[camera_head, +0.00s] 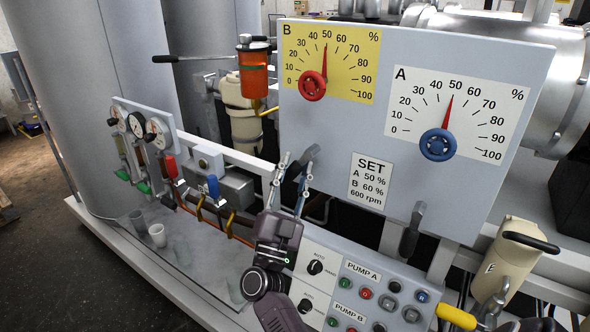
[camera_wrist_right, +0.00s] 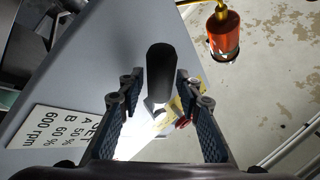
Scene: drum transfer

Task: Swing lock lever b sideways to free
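The dial board (camera_head: 330,125) carries a yellow B scale (camera_head: 352,85) and a white A scale (camera_head: 480,110). A dark lever (camera_head: 296,171) at the board's lower left edge, on the B side, appears to be lock lever b. In the right wrist view the dark lever (camera_wrist_right: 161,72) lies between the fingertips, with visible gaps on both sides. My right gripper (camera_head: 289,186) is open around the lever; it also shows in the right wrist view (camera_wrist_right: 158,98). A second dark lever (camera_head: 411,231) hangs at the lower edge on the A side. My left gripper is not in view.
The pump control panel (camera_head: 325,248) lies just below and right of my right gripper. Red (camera_head: 171,167) and blue (camera_head: 213,187) valve handles and glass beakers (camera_head: 157,235) are to the left. An orange cylinder (camera_head: 254,75) stands behind, left of the board.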

